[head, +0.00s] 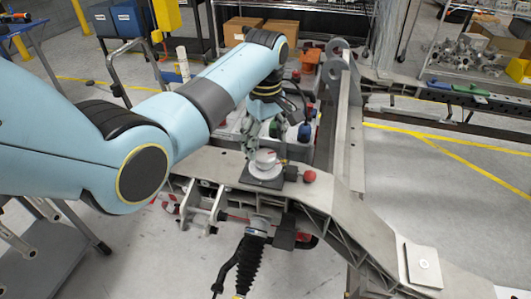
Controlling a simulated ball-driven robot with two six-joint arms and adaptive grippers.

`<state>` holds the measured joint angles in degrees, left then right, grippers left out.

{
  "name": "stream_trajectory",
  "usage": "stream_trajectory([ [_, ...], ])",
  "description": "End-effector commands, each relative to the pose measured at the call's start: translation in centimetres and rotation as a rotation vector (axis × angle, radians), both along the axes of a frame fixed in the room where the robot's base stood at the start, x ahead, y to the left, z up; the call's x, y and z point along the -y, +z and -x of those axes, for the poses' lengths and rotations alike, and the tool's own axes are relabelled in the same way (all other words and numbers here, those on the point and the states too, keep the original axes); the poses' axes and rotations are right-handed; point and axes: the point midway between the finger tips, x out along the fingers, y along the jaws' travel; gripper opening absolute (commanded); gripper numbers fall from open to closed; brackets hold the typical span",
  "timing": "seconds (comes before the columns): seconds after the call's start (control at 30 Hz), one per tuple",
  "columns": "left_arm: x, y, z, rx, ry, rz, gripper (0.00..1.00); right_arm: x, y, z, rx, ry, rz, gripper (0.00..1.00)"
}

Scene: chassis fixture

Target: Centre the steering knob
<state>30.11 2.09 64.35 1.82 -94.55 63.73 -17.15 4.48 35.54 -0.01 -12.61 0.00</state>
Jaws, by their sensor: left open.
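The steering knob (265,160) is a pale grey round piece on a dark square base plate (262,182). It sits on the grey chassis beam in the middle of the head view. My left gripper (267,135) hangs from the light-blue arm that comes in from the left. It is open, just above and behind the knob, and its fingers partly overlap other parts there. I cannot tell whether it touches the knob. My right gripper is not in view.
A red ball-shaped knob (309,176) sits on the beam just right of the plate. A black ribbed boot (252,258) hangs below. A tall grey bracket (347,120) rises behind to the right. A white plate (423,264) lies on the beam's right end.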

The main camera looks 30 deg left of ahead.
Motion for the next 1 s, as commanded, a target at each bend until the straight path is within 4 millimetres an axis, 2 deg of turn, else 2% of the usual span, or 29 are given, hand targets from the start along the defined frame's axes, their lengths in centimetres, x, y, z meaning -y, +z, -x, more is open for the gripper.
stream_trajectory([
  [0.1, 0.0, -2.2, 0.0, -0.001, -0.001, 0.0, 0.76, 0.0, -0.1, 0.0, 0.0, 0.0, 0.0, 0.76],
  [0.3, 0.0, -4.3, 0.0, 0.001, -0.001, 0.0, 0.76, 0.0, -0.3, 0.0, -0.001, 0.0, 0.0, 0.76],
  [0.63, 0.0, -4.7, 0.0, 0.002, -0.002, 0.0, 0.76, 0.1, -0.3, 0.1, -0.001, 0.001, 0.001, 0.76],
  [1.0, 0.0, -4.7, 0.0, 0.002, -0.002, 0.0, 0.28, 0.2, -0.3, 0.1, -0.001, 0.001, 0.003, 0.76],
])
